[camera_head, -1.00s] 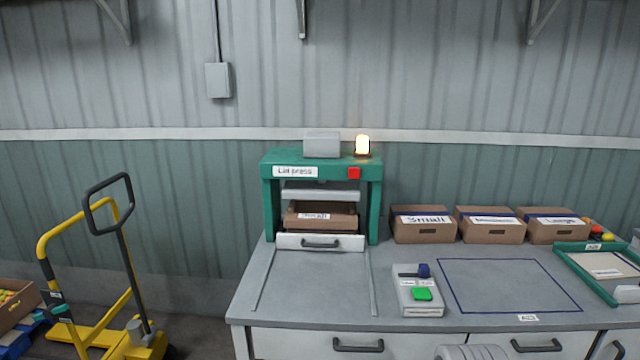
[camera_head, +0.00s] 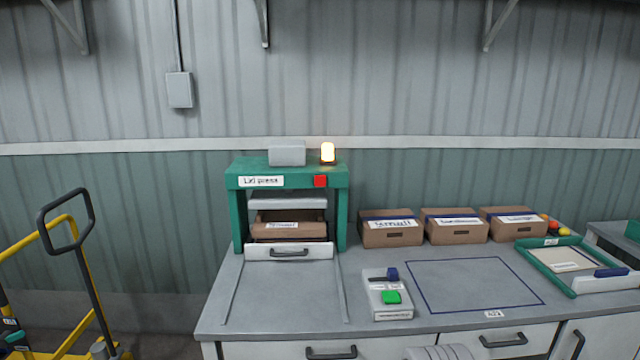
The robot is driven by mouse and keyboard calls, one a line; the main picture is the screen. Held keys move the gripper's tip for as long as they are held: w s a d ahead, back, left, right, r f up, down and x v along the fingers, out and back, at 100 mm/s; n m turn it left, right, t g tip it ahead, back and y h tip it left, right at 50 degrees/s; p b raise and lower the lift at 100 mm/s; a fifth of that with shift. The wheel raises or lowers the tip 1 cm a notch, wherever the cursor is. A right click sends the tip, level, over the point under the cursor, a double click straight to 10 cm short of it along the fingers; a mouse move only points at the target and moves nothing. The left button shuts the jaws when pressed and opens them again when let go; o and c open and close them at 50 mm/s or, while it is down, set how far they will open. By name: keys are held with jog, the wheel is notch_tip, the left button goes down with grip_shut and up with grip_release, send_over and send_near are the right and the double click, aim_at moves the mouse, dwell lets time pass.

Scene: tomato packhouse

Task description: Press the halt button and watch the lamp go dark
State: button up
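The green lid press (camera_head: 240,215) stands at the back left of the grey bench. A lit orange-white lamp (camera_head: 328,153) sits on top of it at the right. A control box (camera_head: 377,296) with a green button (camera_head: 391,297) and a dark blue knob (camera_head: 392,274) lies on the bench in front. A brown box (camera_head: 289,231) sits inside the press under the grey plate. My gripper is not clearly in view.
Three brown boxes (camera_head: 455,233) with labels stand in a row right of the press. A green-edged tray (camera_head: 545,262) lies at the right. A blue outlined area (camera_head: 470,284) on the bench is empty. A yellow trolley (camera_head: 60,340) stands at the left.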

grip_shut()
dwell(1.4)
